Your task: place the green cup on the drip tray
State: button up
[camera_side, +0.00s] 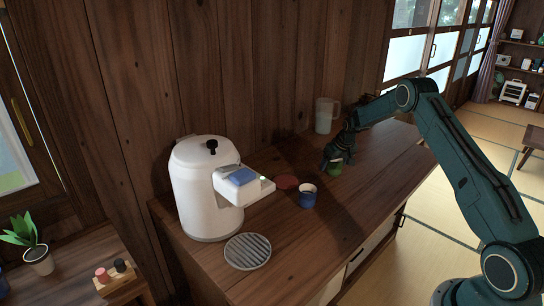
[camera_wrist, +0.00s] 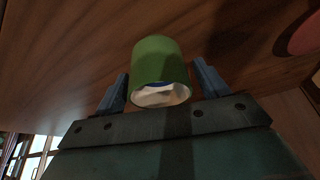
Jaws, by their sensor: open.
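The green cup (camera_side: 334,170) stands on the wooden counter under my gripper (camera_side: 338,158). In the wrist view the green cup (camera_wrist: 160,66) shows between the two dark fingers of my gripper (camera_wrist: 160,88), with a visible gap on each side. My gripper is open and does not appear to hold the cup. The round ribbed drip tray (camera_side: 247,251) lies on the counter at the front, below the white dispenser, and is empty. My gripper hides the upper part of the cup in the side view.
The white dispenser (camera_side: 205,190) stands at the counter's left. A blue cup (camera_side: 307,196) and a reddish round item (camera_side: 286,182) lie between the green cup and the dispenser. A clear pitcher (camera_side: 325,115) stands behind my gripper. The counter's right front is clear.

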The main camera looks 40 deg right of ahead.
jog(key=v, duration=1.2)
jog(key=shift+s+r, duration=0.1)
dwell(0.5)
jog(key=s+a+r+n, duration=0.1)
jog(key=s+a+r, duration=0.5)
jog(key=a+r, duration=0.35)
jog(key=s+a+r+n, duration=0.1)
jog(key=s+a+r, duration=0.5)
jog(key=a+r, duration=0.4)
jog(key=s+a+n+y, duration=0.1)
jog(key=s+a, duration=0.5)
jog(key=s, duration=0.5)
jog(key=s+a+n+t, duration=0.1)
jog(key=s+a, duration=0.6)
jog(key=s, duration=0.4)
jog(key=shift+s+f+n+t+y, duration=0.15)
jog(key=shift+f+n+t+y, duration=0.15)
jog(key=shift+f+y, duration=0.1)
jog(key=shift+o, duration=0.5)
jog(key=shift+s+f, duration=0.15)
jog(key=shift+s, duration=0.2)
